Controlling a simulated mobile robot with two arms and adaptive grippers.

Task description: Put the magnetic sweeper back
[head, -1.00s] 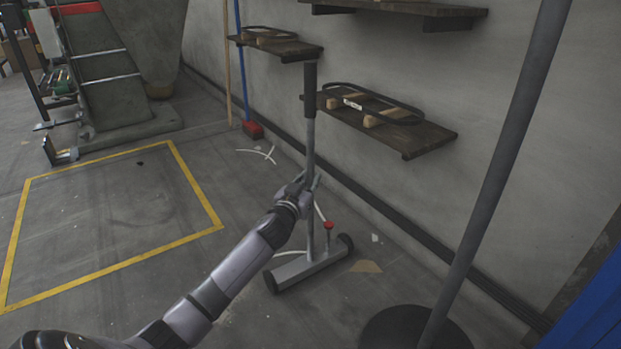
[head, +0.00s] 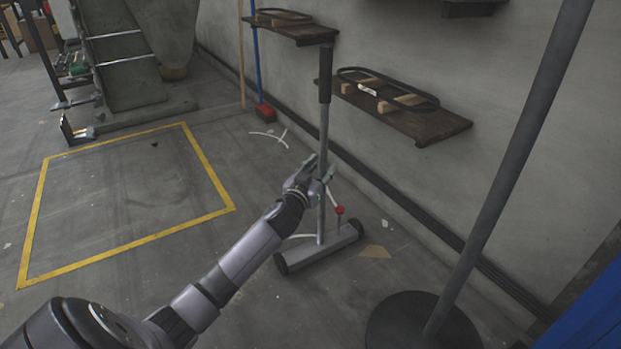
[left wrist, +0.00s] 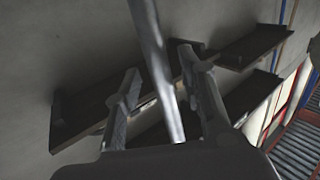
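The magnetic sweeper stands upright on the floor in the head view. It has a grey pole (head: 323,128), a black grip (head: 325,77) at the top, a red knob (head: 340,210) and a grey wheeled bar (head: 325,249) at the bottom. My left gripper (head: 321,172) is at the middle of the pole. In the left wrist view its two fingers (left wrist: 162,98) stand apart, with the pole (left wrist: 154,50) between them and gaps on both sides. My right gripper is in neither view.
Wooden shelves (head: 440,127) with belts on them hang on the wall behind the sweeper. A broom with a red head (head: 265,112) leans by the wall. A grey post on a round black base (head: 385,325) stands at right.

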